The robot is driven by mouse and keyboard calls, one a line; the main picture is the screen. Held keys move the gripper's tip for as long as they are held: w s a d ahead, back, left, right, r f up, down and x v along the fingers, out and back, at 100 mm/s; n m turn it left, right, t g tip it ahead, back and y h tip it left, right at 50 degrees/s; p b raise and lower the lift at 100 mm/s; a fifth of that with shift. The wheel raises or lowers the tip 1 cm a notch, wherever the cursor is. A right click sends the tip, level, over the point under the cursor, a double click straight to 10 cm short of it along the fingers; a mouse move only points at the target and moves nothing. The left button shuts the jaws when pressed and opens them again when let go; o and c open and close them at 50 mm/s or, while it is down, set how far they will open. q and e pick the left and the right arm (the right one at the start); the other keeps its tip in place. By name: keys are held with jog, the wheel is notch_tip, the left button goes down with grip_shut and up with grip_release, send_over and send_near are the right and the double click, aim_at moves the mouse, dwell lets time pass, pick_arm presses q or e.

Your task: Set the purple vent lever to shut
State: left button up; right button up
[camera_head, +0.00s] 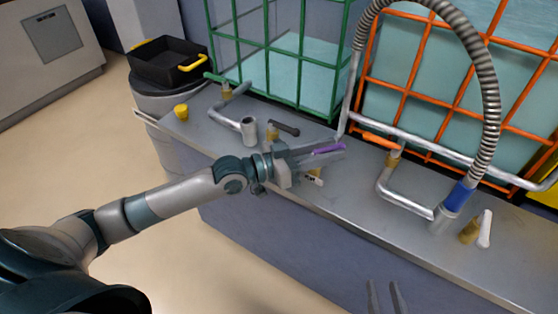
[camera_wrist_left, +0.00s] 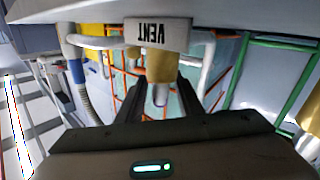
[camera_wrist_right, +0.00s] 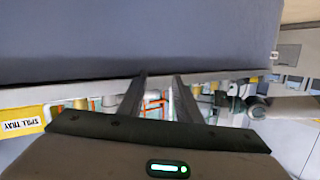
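The purple vent lever (camera_head: 327,148) sits on the steel counter in the middle of the head view. My left gripper (camera_head: 338,149) is over it, with one finger on each side of the lever. In the left wrist view the fingers stand apart, and a gap shows around the lever's end (camera_wrist_left: 160,95). The white VENT label (camera_wrist_left: 157,32) and the tan valve body (camera_wrist_left: 160,65) are just ahead, upside down. The lever's base is partly hidden by my gripper in the head view. My right gripper (camera_head: 386,290) is open and empty at the bottom, away from the counter.
A dark-handled valve (camera_head: 285,129) stands left of the vent lever, and an orange-handled valve (camera_head: 380,141) to the right. A grey hose (camera_head: 487,90) arches above a blue-collared pipe (camera_head: 458,197). Green (camera_head: 300,68) and orange (camera_head: 425,82) cages stand behind. A black tray (camera_head: 165,64) is far left.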

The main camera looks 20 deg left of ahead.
pick_arm(q)
jog(key=v, duration=1.6)
jog(key=shift+s, duration=0.2)
pick_arm(e)
jog(key=shift+s+d+f+g, duration=0.1)
jog(key=shift+f+g, duration=0.1)
jog(key=shift+f, duration=0.2)
jog(key=shift+s+d+f+g, duration=0.1)
jog(key=shift+f+g, duration=0.1)
jog(key=shift+f, duration=0.15)
